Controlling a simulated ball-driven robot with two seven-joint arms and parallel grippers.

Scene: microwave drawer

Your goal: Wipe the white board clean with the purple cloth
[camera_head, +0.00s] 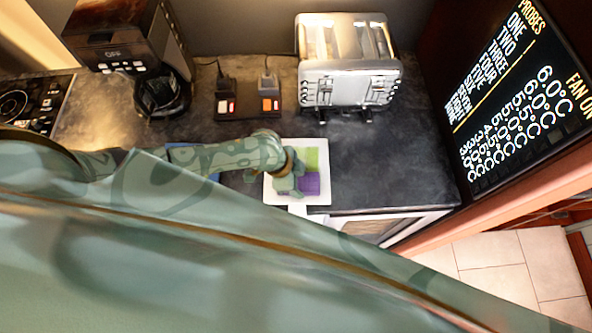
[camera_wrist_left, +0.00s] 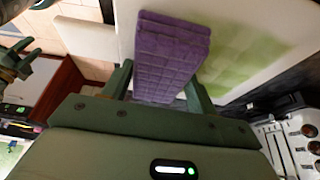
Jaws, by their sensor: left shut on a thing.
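The white board (camera_head: 318,200) lies on the dark counter, with a green patch (camera_head: 311,157) on its upper right part. The purple cloth (camera_head: 311,184) is on the board beside my left gripper (camera_head: 290,184). In the left wrist view, the cloth (camera_wrist_left: 172,52) is between the two fingers of my left gripper (camera_wrist_left: 160,90), which is shut on it. The green patch (camera_wrist_left: 238,66) shows to the right of the cloth on the board (camera_wrist_left: 235,20). A green gripper-like part of mine (camera_wrist_left: 28,72) shows at the left edge of that view, its fingers unclear.
A silver toaster (camera_head: 347,62) stands behind the board. A black holder with two small devices (camera_head: 248,103) and a coffee machine (camera_head: 118,38) stand further left. A blue flat thing (camera_head: 190,153) is partly hidden under my left arm. Dark counter (camera_head: 385,160) is clear right of the board.

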